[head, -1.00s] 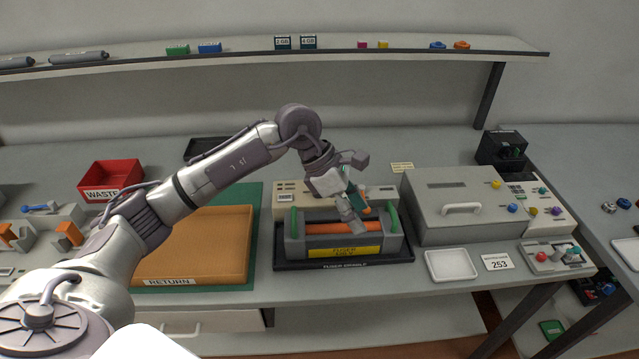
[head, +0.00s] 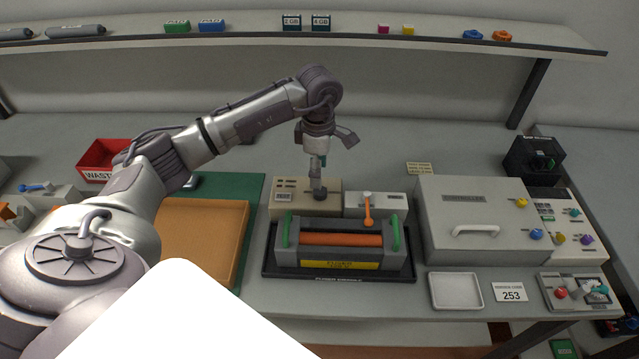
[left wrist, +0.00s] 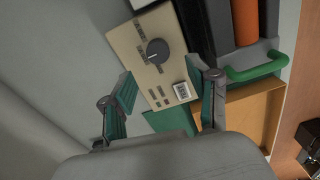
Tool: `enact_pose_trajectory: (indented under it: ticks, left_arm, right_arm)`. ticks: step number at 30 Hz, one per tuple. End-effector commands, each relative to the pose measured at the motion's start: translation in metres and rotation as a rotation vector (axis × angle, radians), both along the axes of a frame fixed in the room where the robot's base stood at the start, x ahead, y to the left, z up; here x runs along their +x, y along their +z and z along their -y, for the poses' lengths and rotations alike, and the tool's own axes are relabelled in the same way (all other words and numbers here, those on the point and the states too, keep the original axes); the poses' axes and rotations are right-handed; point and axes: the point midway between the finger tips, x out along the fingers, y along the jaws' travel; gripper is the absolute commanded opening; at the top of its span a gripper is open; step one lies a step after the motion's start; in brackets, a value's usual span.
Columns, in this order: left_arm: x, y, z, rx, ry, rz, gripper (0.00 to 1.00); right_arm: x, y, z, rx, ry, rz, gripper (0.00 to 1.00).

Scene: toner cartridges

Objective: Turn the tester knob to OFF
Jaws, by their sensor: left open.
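The tester is a beige box (head: 284,206) behind the fuser cradle, with a label on its front. Its dark round knob (head: 319,195) sits on top, close under my left gripper (head: 317,182). In the left wrist view, the tester panel (left wrist: 130,42) carries the knob (left wrist: 157,51) with a pale pointer line; the marks around it are too small to read. My left gripper (left wrist: 165,88) is open there, its two green-lined fingers spread and the knob ahead between them, apart from both. My right gripper is not in view.
The fuser cradle (head: 285,262) with an orange roller and green handles stands in front. A white box with an orange lever (head: 368,210) is right of the tester. A large grey box (head: 465,215) stands further right. An orange tray (head: 200,240) lies left.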

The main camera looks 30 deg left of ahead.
Motion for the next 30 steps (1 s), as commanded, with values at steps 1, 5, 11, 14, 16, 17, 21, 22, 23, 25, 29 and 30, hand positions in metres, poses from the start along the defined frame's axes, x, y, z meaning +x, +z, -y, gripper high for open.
enact_pose_trajectory:
  ticks: [1, 5, 11, 14, 16, 17, 21, 22, 23, 25, 29, 30]
  left_arm:
    - [-0.001, -0.01, 0.001, -0.002, 0.0, -0.006, 0.6]
    - [-0.001, -0.035, 0.001, -0.002, 0.0, -0.004, 0.6]
    - [0.0, -0.059, 0.001, -0.002, -0.001, 0.0, 0.6]
    - [0.0, -0.064, 0.001, -0.002, -0.001, 0.0, 0.6]
    - [0.0, -0.066, 0.001, -0.002, -0.001, 0.001, 0.6]
    - [0.0, -0.066, 0.001, -0.002, -0.001, 0.001, 0.6]
    - [0.0, -0.066, 0.001, -0.001, -0.001, 0.002, 0.6]
    - [0.0, -0.066, 0.001, -0.001, -0.001, 0.002, 0.6]
    - [0.0, -0.066, 0.001, -0.002, -0.001, 0.001, 0.58]
    - [0.0, -0.066, 0.001, -0.002, -0.001, 0.001, 0.47]
    - [0.0, -0.066, 0.001, -0.002, -0.001, 0.001, 0.25]
    - [0.0, -0.066, 0.001, -0.002, -0.001, 0.001, 0.18]
  right_arm:
    - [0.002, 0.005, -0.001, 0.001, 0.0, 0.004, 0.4]
    - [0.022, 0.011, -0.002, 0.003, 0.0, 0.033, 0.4]
    - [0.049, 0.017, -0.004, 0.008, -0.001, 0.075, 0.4]
    - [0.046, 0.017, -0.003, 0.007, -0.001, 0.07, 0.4]
    - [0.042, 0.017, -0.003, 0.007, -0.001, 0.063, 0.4]
    - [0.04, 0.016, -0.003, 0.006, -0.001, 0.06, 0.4]
    - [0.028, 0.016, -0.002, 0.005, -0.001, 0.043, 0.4]
    - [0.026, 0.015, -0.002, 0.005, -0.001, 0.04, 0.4]
    - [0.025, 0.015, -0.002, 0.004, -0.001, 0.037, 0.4]
    - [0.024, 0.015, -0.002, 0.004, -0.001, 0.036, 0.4]
    - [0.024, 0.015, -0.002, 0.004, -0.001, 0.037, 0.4]
    - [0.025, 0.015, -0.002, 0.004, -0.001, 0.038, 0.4]
